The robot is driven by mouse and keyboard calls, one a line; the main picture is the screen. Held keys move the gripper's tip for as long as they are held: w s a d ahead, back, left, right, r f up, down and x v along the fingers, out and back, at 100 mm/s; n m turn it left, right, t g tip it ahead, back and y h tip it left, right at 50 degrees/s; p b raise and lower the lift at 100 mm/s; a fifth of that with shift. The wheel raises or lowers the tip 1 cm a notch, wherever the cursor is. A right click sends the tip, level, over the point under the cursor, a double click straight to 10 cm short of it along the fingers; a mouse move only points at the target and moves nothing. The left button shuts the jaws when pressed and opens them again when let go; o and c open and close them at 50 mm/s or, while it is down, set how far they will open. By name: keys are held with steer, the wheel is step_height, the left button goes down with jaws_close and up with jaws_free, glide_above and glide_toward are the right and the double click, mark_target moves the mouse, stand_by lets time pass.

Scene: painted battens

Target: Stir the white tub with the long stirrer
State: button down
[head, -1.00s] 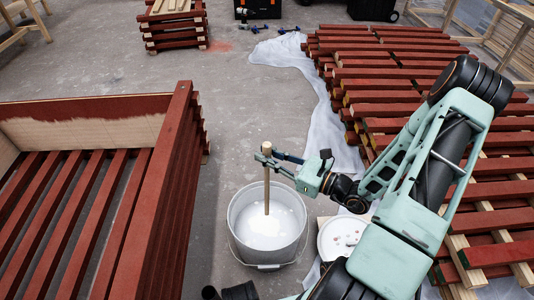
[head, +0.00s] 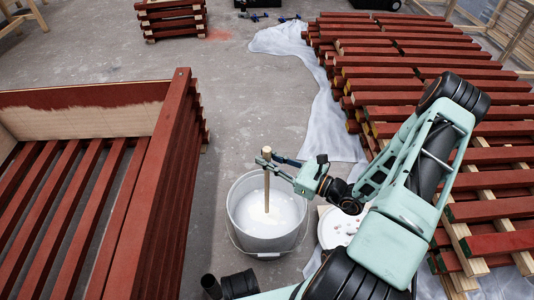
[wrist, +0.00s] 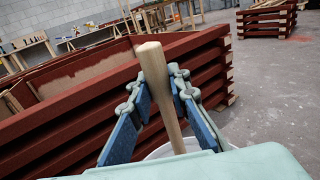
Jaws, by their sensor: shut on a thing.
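The white tub (head: 244,232) stands on the concrete floor in the head view, with pale liquid (head: 280,214) inside and its wire handle hanging at the front. The long stirrer (head: 267,190) is a wooden stick, close to upright, with its lower end in the liquid. My gripper (head: 267,160) is shut on the stirrer near its top, above the tub. In the wrist view the blue-padded fingers (wrist: 160,98) stand on either side of the stirrer (wrist: 158,85). The stirrer's lower tip is hidden in the liquid, and only a pale piece of the tub's rim shows there.
A red-painted batten stack (head: 170,150) stands close on the left. Red battens on pale bearers (head: 430,100) fill the right. A white lid or tray with spots (head: 338,228) lies right of the tub, near a white sheet (head: 318,120). Bare floor lies behind the tub.

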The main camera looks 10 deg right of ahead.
mark_target(267, 172)
steer(key=shift+f, duration=3.4)
steer(key=shift+d, duration=0.1)
